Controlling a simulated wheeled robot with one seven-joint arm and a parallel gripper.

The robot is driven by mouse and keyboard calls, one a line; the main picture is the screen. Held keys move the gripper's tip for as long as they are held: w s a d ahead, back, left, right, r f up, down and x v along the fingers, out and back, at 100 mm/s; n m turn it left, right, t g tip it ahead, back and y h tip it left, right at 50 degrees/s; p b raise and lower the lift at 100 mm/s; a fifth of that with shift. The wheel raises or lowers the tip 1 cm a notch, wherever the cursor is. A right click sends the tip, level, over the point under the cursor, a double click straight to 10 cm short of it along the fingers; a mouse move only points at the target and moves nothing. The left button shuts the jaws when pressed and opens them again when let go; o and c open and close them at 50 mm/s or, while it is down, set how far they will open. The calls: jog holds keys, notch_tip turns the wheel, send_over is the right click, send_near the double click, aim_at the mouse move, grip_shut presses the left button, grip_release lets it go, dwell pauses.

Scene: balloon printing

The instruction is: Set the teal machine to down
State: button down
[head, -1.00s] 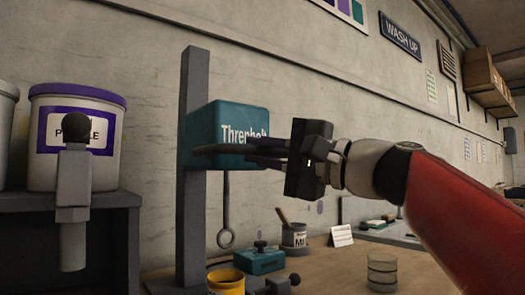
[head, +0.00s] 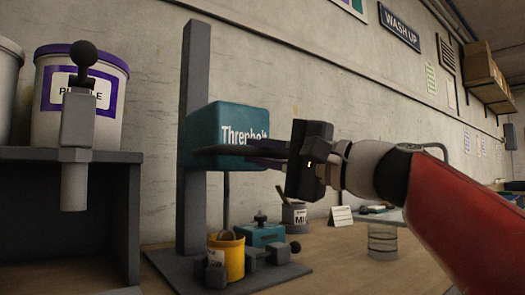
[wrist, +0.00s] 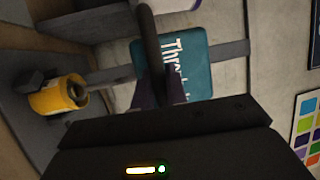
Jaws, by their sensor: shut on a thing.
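The teal machine (head: 215,125) is a box with white lettering on a grey column (head: 194,75). A dark lever (head: 222,150) crosses its lower front; in the wrist view the lever (wrist: 150,40) runs between my fingers. My gripper (head: 262,150) is shut on the lever. In the wrist view the teal box (wrist: 190,65) lies just beyond the fingers. A thin rod (head: 227,195) hangs from the box down to a yellow cup (head: 235,262); its lower end is hidden at the cup. The cup stands on the machine's grey base (head: 180,268).
A dark shelf (head: 110,156) at left carries a white tub with a purple rim (head: 105,60). The bench front at right is clear.

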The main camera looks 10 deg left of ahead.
jog(key=shift+f+b, duration=0.9)
jog(key=shift+f, duration=0.85)
jog(key=shift+a+f, duration=0.1)
jog(key=c, duration=1.4)
grip_release()
jog(key=shift+d, duration=0.2)
send_near(235, 168)
jog(key=v, duration=0.3)
jog(key=shift+d+f+b, duration=0.1)
jog(key=shift+b, duration=0.3)
